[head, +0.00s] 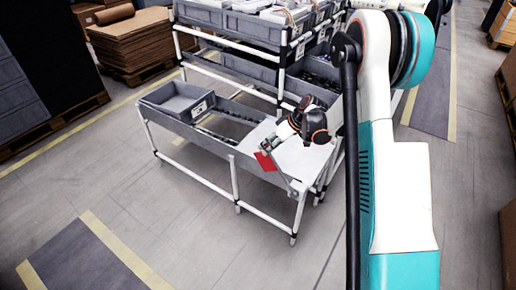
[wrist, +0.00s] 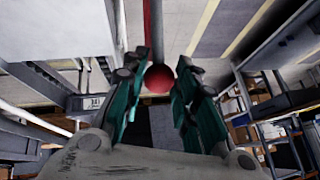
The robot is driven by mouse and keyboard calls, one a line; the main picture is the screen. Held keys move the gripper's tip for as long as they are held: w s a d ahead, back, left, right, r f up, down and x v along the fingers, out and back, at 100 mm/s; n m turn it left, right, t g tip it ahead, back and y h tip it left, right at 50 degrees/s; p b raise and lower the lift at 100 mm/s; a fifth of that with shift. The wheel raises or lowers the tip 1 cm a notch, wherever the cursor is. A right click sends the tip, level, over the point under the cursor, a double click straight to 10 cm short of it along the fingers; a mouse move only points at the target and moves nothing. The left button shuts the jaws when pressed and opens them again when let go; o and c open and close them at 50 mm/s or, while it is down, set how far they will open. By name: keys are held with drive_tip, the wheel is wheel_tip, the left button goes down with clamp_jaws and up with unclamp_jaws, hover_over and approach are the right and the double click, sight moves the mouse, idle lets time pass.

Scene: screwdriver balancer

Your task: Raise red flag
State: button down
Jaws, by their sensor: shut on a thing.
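The red flag (head: 265,160) hangs at the front edge of the grey table in the head view, beside a thin grey rod (head: 282,178) that slants down to the right. In the wrist view a red ball knob (wrist: 158,79) sits between the fingers of my gripper (wrist: 163,74), at the end of a grey rod (wrist: 157,32). A thin red strip beside that rod may be the flag seen edge-on. My gripper is shut on the knob. In the head view my wrist hides the knob and the fingertips are hard to make out.
The table (head: 305,163) has a bare light top at its right end and a grey bin (head: 176,101) at its left end. A shelf rack with grey bins (head: 245,28) stands behind it. Stacked cardboard (head: 128,42) lies farther back. The floor in front is clear.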

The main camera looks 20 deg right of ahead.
drive_tip(key=s+d+r+t+y+b, duration=0.1)
drive_tip(key=s+d+r+t+b, duration=0.1)
drive_tip(key=s+d, duration=0.8)
drive_tip(key=shift+s+d+r+y+b, duration=0.2)
drive_tip(key=shift+s+r+y+b, duration=0.15)
drive_tip(key=shift+s+r, duration=0.45)
drive_tip(key=shift+s, duration=0.1)
drive_tip(key=c, duration=1.3)
unclamp_jaws()
drive_tip(key=shift+d+f, duration=0.1)
drive_tip(key=shift+d, duration=0.05)
drive_tip(key=v, duration=1.2)
